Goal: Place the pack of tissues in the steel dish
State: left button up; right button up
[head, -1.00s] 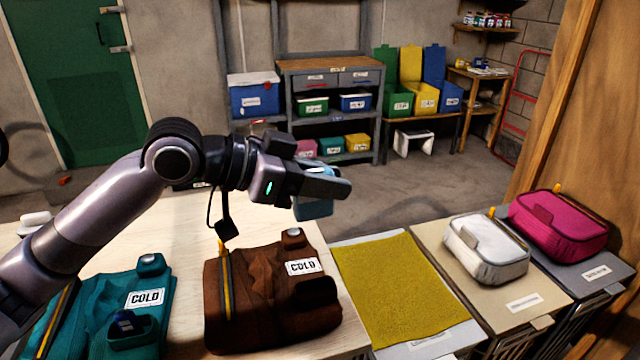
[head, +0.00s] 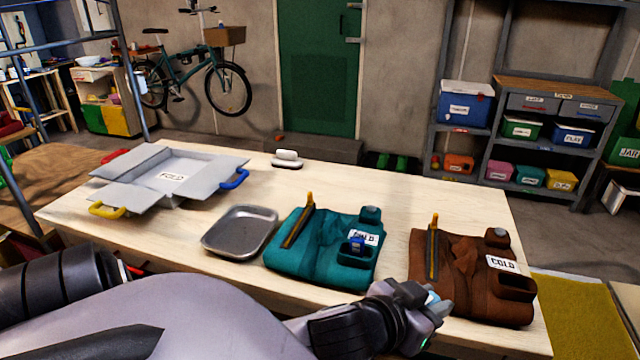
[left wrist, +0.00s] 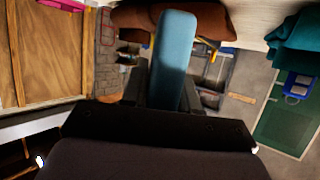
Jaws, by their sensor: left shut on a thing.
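The steel dish (head: 240,231) is a shallow, empty grey tray on the wooden table, left of the folded teal garment. My left gripper (head: 432,302) is at the table's front edge, right of the dish and between the teal and brown garments in the picture. It is shut on a light blue block, apparently the pack of tissues (head: 433,296), mostly hidden by the gripper there. In the left wrist view the pack (left wrist: 174,55) stands long and narrow between the dark fingers (left wrist: 164,88). My right gripper is not in view.
The teal garment (head: 310,262), with a small blue item in its pocket, lies between gripper and dish. The brown garment (head: 455,268) is at right. An open grey fold box (head: 172,172) stands at left. A white object (head: 287,158) sits at the back edge. Bare wood (head: 150,238) lies left of the dish.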

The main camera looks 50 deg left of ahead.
aim_at(243, 233)
jog(key=j+u, duration=0.1)
jog(key=u, duration=0.65)
